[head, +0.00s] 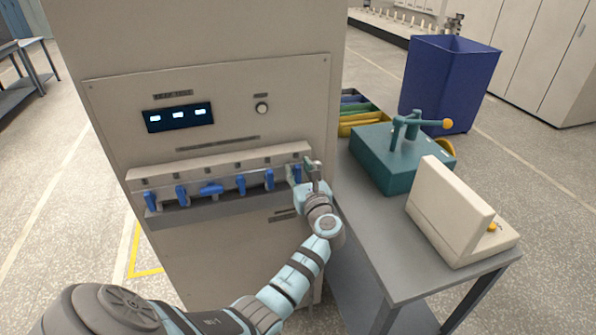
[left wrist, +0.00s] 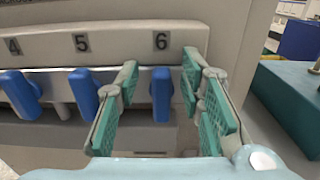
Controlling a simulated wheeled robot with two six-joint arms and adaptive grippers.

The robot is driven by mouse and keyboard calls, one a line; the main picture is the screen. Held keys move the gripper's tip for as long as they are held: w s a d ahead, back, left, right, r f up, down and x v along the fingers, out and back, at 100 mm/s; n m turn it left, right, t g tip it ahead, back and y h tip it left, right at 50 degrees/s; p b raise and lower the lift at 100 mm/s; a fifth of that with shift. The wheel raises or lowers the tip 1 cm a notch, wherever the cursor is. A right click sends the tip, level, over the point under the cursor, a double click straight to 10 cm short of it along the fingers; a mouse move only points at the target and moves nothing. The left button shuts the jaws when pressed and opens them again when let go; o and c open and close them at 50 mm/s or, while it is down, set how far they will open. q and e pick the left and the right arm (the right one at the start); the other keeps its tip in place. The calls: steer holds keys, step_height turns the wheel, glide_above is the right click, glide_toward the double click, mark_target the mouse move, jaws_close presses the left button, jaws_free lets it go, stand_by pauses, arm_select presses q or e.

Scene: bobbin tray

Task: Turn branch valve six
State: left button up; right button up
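Branch valve six is a blue lever handle (left wrist: 161,94) under the number 6 label in the left wrist view. It hangs straight down at the right end of the valve row, and its head-view part (head: 296,173) is partly covered by my gripper. My left gripper (left wrist: 160,72) is open, with one green-padded finger on each side of this handle. A gap shows between the handle and each finger. The gripper also shows in the head view (head: 311,172) at the right end of the row. My right gripper is not in view.
Valve five's handle (left wrist: 84,93) hangs down close to the left finger. Valve three's handle (head: 211,189) lies sideways; the other handles hang down. Right of the cabinet (head: 200,55), a grey table (head: 385,245) carries a teal fixture (head: 385,160) and a cream box (head: 450,215).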

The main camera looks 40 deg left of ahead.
arm_select(q)
steer(key=shift+d+r, duration=0.1)
steer(key=shift+s+d, duration=0.1)
steer(key=c, duration=0.3)
jaws_close()
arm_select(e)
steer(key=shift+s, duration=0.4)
